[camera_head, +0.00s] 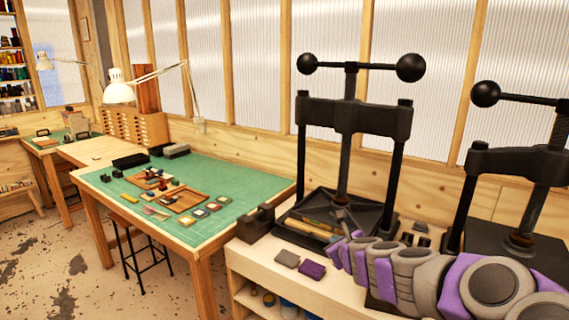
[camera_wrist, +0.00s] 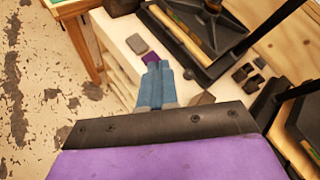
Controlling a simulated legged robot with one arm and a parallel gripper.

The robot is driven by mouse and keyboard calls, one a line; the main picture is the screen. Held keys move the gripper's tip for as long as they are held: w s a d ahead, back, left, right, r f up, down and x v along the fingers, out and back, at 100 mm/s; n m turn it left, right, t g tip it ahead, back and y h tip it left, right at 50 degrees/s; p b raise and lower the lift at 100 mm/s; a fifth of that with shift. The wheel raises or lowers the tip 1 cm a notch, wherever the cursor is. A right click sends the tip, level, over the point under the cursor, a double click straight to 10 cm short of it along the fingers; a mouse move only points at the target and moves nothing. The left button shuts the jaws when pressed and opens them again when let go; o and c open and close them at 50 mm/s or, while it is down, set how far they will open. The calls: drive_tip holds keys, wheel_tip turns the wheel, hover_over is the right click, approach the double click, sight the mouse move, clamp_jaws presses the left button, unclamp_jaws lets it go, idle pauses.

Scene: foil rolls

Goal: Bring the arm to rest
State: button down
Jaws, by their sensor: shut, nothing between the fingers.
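My arm, purple and grey, reaches in from the lower right of the head view over the pale bench (camera_head: 262,262). My gripper (camera_wrist: 157,67) shows in the wrist view as two blue-grey fingers closed together, with nothing between them. It is over the bench in front of a black screw press (camera_head: 355,118). In the wrist view its tips overlap the near side of a small purple block (camera_wrist: 149,57); I cannot tell whether they touch. The fingers are hard to make out in the head view.
A small grey block (camera_head: 287,258) lies beside the purple block. A second black press (camera_head: 515,165) stands at the right, close to my arm. A green-topped table (camera_head: 235,180) with small tools and a lamp (camera_head: 120,92) is at left. The floor (camera_head: 40,260) at lower left is open.

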drive_tip(key=s+a+r+n+g+y, duration=0.1)
drive_tip(key=s+a+r+n+y, duration=0.3)
drive_tip(key=s+a+n, duration=0.4)
drive_tip(key=s+a+n+g+y, duration=0.1)
drive_tip(key=s+a+n+g, duration=0.3)
drive_tip(key=s+n, duration=0.45)
drive_tip(key=s+d+f+n+g+h, duration=0.2)
drive_tip(key=s+d+f+n+g, duration=0.1)
drive_tip(key=s, duration=0.8)
drive_tip(key=s+d+f+n+g+h, duration=0.2)
drive_tip(key=s+d+f+n+g, duration=0.1)
drive_tip(key=s, duration=0.7)
drive_tip(key=s+d+f+n+g+h, duration=0.3)
drive_tip(key=s+d+f+n, duration=0.2)
drive_tip(key=s, duration=0.6)
drive_tip(key=shift+s+d+n+b, duration=0.35)
drive_tip(key=shift+d+n, duration=0.5)
drive_tip(key=shift+d, duration=0.4)
